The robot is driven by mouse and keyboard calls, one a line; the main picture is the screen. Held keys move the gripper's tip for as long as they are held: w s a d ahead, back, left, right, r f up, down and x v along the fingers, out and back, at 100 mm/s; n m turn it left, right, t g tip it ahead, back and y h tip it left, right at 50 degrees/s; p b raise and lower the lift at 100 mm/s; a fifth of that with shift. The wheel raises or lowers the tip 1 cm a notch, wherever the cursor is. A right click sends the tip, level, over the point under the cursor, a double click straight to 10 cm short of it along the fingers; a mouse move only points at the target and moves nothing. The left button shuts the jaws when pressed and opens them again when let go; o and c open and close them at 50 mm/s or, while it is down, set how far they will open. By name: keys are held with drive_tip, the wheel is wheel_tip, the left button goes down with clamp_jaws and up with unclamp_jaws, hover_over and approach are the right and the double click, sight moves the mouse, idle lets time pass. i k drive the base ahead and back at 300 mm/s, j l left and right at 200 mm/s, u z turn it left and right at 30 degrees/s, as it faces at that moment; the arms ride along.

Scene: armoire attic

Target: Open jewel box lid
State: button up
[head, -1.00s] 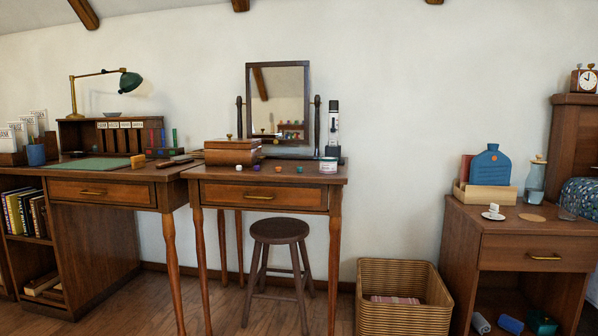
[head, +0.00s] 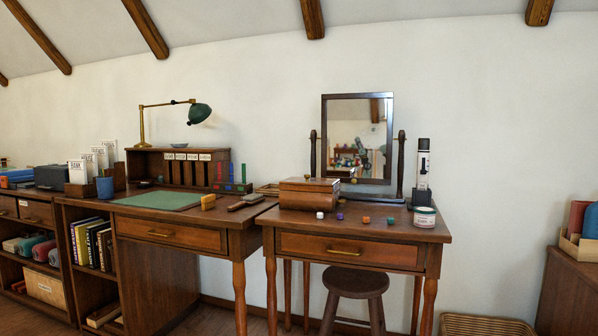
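The jewel box (head: 309,199) is a brown wooden box with a small knob on its lid (head: 309,184). It stands on the left part of the small dressing table (head: 355,229), left of the mirror. Its lid looks closed. My gripper does not show in the head view.
Several small coloured cubes (head: 366,220) lie along the table's front, before the box. A tilting mirror (head: 358,139), a tin (head: 424,217) and a black-and-white device (head: 422,172) stand right of it. A desk (head: 171,235) adjoins on the left. A stool (head: 355,284) is tucked below.

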sight(305, 184)
drive_tip(key=i+j, duration=0.15)
drive_tip(key=i+l+u, duration=0.25)
drive_tip(key=i+l, duration=0.2)
drive_tip(key=i, duration=0.15)
drive_tip(key=i+l+u, duration=0.2)
drive_tip(key=i+l, duration=0.3)
drive_tip(key=i+l+u, duration=0.25)
drive_tip(key=i+l, duration=0.25)
drive_tip(key=l, duration=0.25)
